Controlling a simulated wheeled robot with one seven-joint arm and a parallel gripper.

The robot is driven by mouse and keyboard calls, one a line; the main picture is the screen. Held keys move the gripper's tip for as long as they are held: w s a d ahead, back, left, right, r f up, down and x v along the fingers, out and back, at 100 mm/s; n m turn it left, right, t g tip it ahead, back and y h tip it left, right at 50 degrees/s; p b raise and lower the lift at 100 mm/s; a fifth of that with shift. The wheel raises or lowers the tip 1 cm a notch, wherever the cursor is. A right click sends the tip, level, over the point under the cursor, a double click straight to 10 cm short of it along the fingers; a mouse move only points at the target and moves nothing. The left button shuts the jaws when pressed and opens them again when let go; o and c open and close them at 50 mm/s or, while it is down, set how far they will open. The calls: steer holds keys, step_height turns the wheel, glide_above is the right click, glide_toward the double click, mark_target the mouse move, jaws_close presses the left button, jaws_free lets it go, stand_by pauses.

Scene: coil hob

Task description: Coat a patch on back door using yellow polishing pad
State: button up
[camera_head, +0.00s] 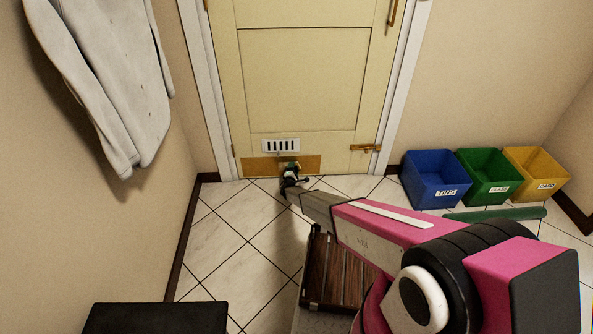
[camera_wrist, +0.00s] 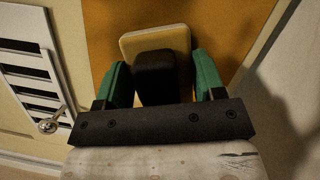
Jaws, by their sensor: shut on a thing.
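The back door (camera_head: 300,85) is cream with a brass-coloured plate (camera_head: 256,169) along its bottom; the plate fills the background of the wrist view (camera_wrist: 230,35). My gripper (camera_wrist: 161,80) has green fingers, shut on the black grip (camera_wrist: 155,75) of the polishing pad (camera_wrist: 155,40). The pad is a pale yellow rounded slab at the far side of the grip, facing the plate. In the head view, my gripper (camera_head: 291,180) is low at the door, right in front of the plate. I cannot tell whether the pad touches the plate. No coated patch can be made out.
A white vent (camera_head: 281,145) sits just above the plate. A brass bolt (camera_head: 365,148) is at the door's right edge. Blue (camera_head: 436,178), green (camera_head: 490,177) and yellow (camera_head: 538,173) bins stand right. A slatted wooden thing (camera_head: 335,275) lies under my arm. A coat (camera_head: 110,80) hangs left.

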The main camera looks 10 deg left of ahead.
mark_target(275, 166)
steer(key=shift+s+a, duration=0.4)
steer(key=shift+a, duration=1.55)
steer(key=shift+s+a, duration=0.45)
steer(key=shift+a, duration=1.45)
steer(key=shift+s+a, duration=0.4)
steer(key=shift+a, duration=1.55)
steer(key=shift+s, duration=0.15)
steer(key=shift+s+d, duration=0.25)
steer(key=shift+s, duration=0.7)
steer(key=shift+s+d, duration=0.25)
steer(key=shift+s, duration=0.65)
steer(key=shift+s+d, duration=0.25)
steer(key=shift+s, duration=0.7)
steer(key=shift+s+d, duration=0.2)
steer(key=shift+s, duration=0.55)
steer(key=shift+s+d, duration=0.15)
steer(key=shift+s, duration=0.6)
